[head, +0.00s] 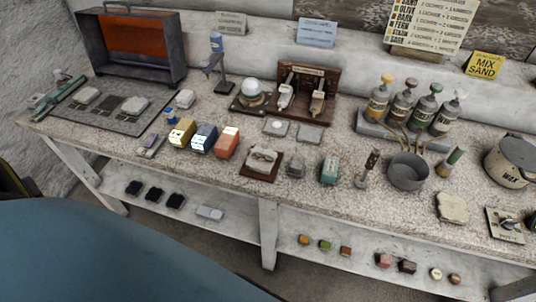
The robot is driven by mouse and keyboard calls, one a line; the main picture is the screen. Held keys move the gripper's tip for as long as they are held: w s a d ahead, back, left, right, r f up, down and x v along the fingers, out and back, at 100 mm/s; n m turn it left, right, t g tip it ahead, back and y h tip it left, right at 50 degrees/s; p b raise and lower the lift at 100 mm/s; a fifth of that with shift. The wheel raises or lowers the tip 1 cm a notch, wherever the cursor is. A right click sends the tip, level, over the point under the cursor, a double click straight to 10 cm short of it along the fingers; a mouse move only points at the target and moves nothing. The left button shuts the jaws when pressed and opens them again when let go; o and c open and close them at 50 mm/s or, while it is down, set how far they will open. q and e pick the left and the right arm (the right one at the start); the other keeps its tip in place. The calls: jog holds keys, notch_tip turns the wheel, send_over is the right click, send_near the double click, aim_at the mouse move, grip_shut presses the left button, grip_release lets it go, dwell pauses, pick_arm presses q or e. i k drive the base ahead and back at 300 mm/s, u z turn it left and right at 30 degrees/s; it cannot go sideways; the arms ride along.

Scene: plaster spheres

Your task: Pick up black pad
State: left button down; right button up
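Three small black pads lie in a row on the lower shelf at the left: a left one (135,187), a middle one (154,194) and a right one (176,201). I cannot tell which of them is the task's pad. A pale grey block (210,212) lies to their right on the same shelf. Dark square patches (112,104) also show on the grey board (140,127) on the worktop, between two pale blocks. Neither of my grippers is in the head view.
The speckled worktop (340,200) overhangs the lower shelf (235,228). A table leg (268,235) stands right of the pads. Yellow, blue and red boxes (227,142), a grey pot (408,172) and several bottles (402,108) crowd the worktop. Small coloured blocks (325,244) lie on the right shelf.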

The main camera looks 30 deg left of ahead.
aim_at(296, 166)
jog(key=u, duration=2.15)
jog(key=k, duration=1.2)
jog(key=z, duration=1.6)
jog(key=i, duration=0.5)
jog(key=u, duration=0.05)
